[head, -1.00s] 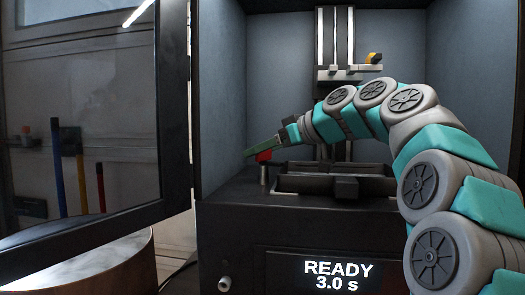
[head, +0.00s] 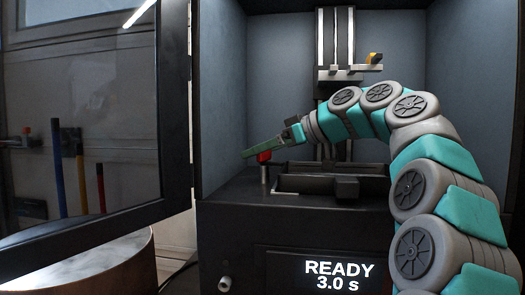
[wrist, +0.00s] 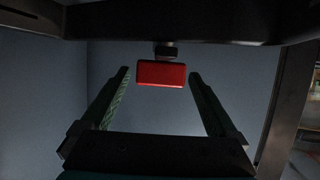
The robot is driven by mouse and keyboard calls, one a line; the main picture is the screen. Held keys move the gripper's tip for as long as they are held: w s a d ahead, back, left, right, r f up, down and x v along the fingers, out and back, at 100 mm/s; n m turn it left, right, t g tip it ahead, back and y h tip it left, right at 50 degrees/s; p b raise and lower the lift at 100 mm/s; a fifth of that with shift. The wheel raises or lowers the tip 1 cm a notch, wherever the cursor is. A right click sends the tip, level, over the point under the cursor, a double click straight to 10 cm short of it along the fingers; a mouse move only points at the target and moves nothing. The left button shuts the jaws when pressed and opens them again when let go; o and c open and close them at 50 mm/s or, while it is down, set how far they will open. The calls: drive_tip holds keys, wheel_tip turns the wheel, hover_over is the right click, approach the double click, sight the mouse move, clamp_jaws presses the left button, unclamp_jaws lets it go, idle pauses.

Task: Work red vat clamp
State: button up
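The red vat clamp (head: 264,157) sits on a short metal post at the left front of the vat (head: 300,184) inside the printer. In the wrist view the red clamp (wrist: 162,73) shows as a small block near the far ends of the fingers. My gripper (head: 252,152) reaches in from the right, with its green fingers at the clamp in the head view. In the wrist view my gripper (wrist: 159,76) is open, one finger on each side of the clamp, with a visible gap on both sides.
The printer door (head: 90,130) stands open at the left. The front display (head: 338,275) reads READY 3.0 s. A round wooden surface (head: 100,262) is at lower left.

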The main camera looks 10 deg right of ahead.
drive_tip(key=v, duration=0.7)
drive_tip(key=shift+s+d+r, duration=0.15)
drive_tip(key=shift+s+d, duration=0.1)
drive_tip(key=shift+s, duration=0.05)
